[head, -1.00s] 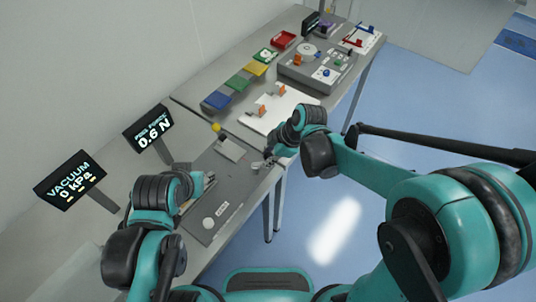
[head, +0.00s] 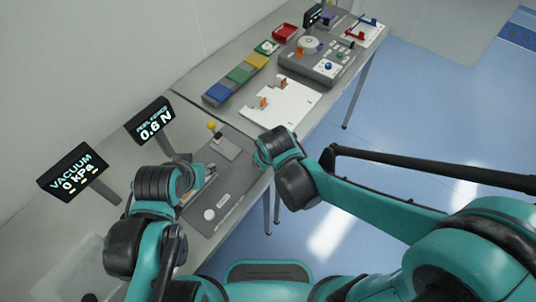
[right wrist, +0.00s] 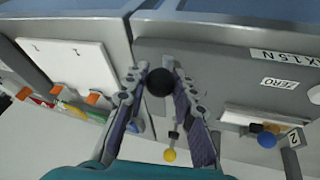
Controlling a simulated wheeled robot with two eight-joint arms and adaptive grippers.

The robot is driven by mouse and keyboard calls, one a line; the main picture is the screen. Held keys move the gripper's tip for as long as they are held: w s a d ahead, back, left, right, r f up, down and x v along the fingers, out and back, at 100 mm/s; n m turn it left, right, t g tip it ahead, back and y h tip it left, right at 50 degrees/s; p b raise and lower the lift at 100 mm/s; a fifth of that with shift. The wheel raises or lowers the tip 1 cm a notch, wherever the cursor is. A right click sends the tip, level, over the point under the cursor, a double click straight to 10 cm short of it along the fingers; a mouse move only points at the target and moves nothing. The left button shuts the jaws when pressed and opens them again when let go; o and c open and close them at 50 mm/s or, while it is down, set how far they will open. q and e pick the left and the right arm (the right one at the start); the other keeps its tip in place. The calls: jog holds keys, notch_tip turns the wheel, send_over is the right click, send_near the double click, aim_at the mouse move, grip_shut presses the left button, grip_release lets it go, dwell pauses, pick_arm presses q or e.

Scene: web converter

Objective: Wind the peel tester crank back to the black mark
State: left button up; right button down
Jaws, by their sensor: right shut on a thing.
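The peel tester is a grey base plate (head: 225,195) on the near bench, with its force display (head: 151,122) reading 0.6 N. In the right wrist view, a round black knob (right wrist: 160,82), which looks like the crank's handle, sits between the fingertips of my right gripper (right wrist: 160,84), shut on it at the plate's edge. In the head view my right wrist hides the knob and crank. My left gripper (head: 208,176) is low over the plate; its fingers are mostly hidden. I cannot make out the black mark.
A yellow-topped lever (head: 212,126) stands behind the plate, and a vacuum display (head: 72,172) reads 0 kPa at left. A white board with orange clips (head: 285,103) and a grey device (head: 322,65) lie farther along. Floor at right is open.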

jog(key=m, duration=0.2)
jog(key=a+m+h, duration=0.1)
jog(key=m, duration=0.1)
jog(key=s+m+h, duration=0.1)
jog(key=shift+s+a+m, duration=0.1)
jog(key=shift+a+m, duration=0.3)
jog(key=shift+h+b, duration=0.3)
jog(key=c, duration=1.2)
grip_release()
jog(key=v, duration=1.2)
jog(key=shift+a, duration=0.1)
jog(key=shift+s+f, duration=0.1)
